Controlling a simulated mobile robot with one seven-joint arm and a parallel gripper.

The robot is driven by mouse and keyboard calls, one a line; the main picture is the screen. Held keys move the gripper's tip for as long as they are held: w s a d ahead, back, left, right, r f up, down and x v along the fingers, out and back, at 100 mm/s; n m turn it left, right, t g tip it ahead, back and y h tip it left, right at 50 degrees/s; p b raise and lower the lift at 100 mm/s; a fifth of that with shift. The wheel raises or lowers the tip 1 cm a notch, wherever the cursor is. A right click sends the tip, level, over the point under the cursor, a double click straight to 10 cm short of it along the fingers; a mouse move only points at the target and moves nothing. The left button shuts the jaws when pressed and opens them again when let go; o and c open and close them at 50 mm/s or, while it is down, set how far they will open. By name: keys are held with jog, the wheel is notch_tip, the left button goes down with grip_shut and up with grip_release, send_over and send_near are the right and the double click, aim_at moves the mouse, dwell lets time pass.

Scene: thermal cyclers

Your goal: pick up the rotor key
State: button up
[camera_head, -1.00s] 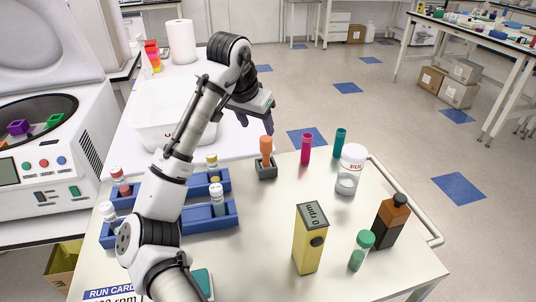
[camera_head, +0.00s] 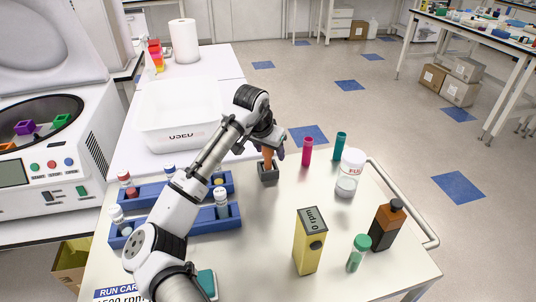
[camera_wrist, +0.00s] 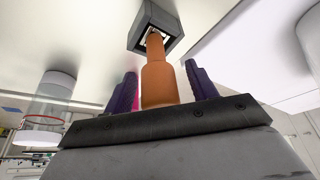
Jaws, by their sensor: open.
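The rotor key (camera_head: 267,160), with an orange handle, stands upright in a small dark grey holder (camera_head: 268,178) on the cream table. My gripper (camera_head: 263,150) is at the handle's upper part and partly hides it in the head view. In the wrist view, the orange handle of the rotor key (camera_wrist: 160,82) lies between the two purple fingers of my gripper (camera_wrist: 161,86). The fingers are open, with a gap visible on both sides of the handle. The key's lower end goes into the holder (camera_wrist: 150,20).
Blue racks with vials (camera_head: 190,222) stand left of the holder. A pink tube (camera_head: 307,151), a teal tube (camera_head: 340,146) and a white-lidded jar (camera_head: 349,175) stand to its right. A yellow box (camera_head: 309,243) and a brown bottle (camera_head: 386,225) are nearer. A white bin (camera_head: 180,112) is behind left.

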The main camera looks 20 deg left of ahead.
jog(key=c, duration=1.1)
jog(key=shift+c, duration=0.2)
jog(key=shift+r, duration=0.2)
